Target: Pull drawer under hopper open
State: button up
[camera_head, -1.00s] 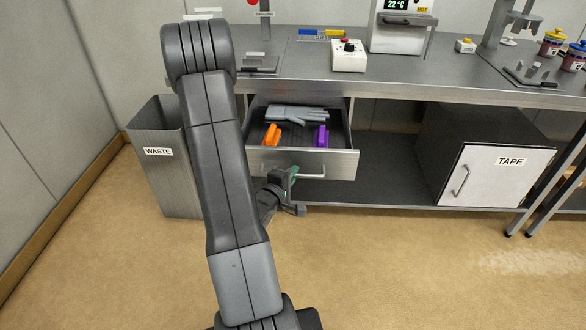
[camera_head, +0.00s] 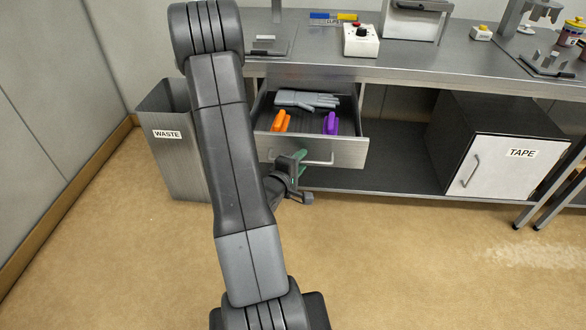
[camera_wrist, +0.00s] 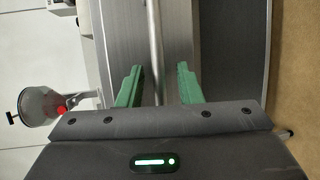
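The drawer (camera_head: 345,153) under the counter's left end stands pulled out. It holds a grey glove (camera_head: 306,100), an orange clip-like piece (camera_head: 281,121) and a purple one (camera_head: 331,123). Its bar handle (camera_head: 320,161) is on the metal front. My gripper (camera_head: 300,157) is at the left part of this handle. In the wrist view the green fingers (camera_wrist: 159,88) are apart, with the handle bar (camera_wrist: 154,40) running between them and a gap on each side. Whether the fingertips reach past the bar is hard to tell. The hopper is not clearly identifiable.
A waste bin (camera_head: 165,160) stands left of the drawer. A box marked TAPE (camera_head: 520,165) sits on the lower shelf at right. A white control box with a red button (camera_head: 361,41) is on the counter (camera_head: 440,70). The floor in front is clear.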

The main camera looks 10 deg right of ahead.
jog(key=v, duration=1.3)
jog(key=shift+s+a, duration=0.2)
jog(key=shift+r, duration=0.1)
jog(key=x, duration=1.4)
jog(key=shift+s, duration=0.1)
dwell(0.3)
